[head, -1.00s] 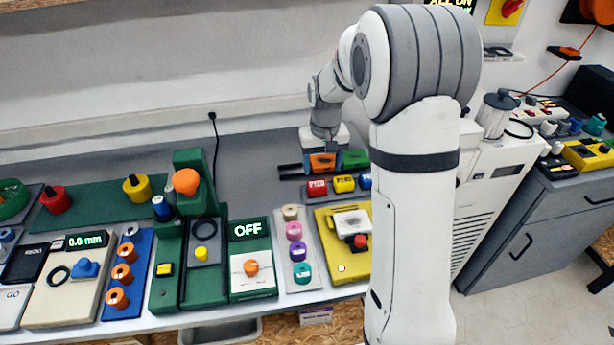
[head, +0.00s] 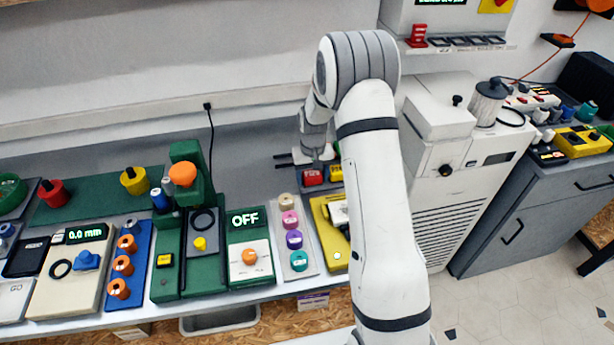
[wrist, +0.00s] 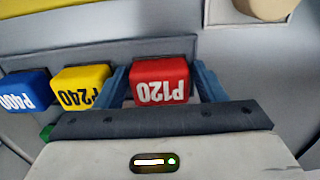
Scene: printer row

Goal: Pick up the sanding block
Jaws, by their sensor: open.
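The sanding blocks sit in a row on a grey rack. A red block marked P120 (wrist: 160,92), a yellow one marked P240 (wrist: 80,86) and a blue one marked P400 (wrist: 24,92) show in the wrist view. My gripper (wrist: 160,70) is open, with one blue-grey finger on each side of the red block. I cannot tell whether the fingers touch it. In the head view the red block (head: 313,177) shows below my wrist, and my arm hides much of the row.
The yellow block stands close beside one finger. A tray of coloured knobs (head: 310,250) and a yellow device (head: 327,213) lie in front of the rack. A green machine with an OFF display (head: 247,219) stands left. A white cabinet (head: 440,180) stands right.

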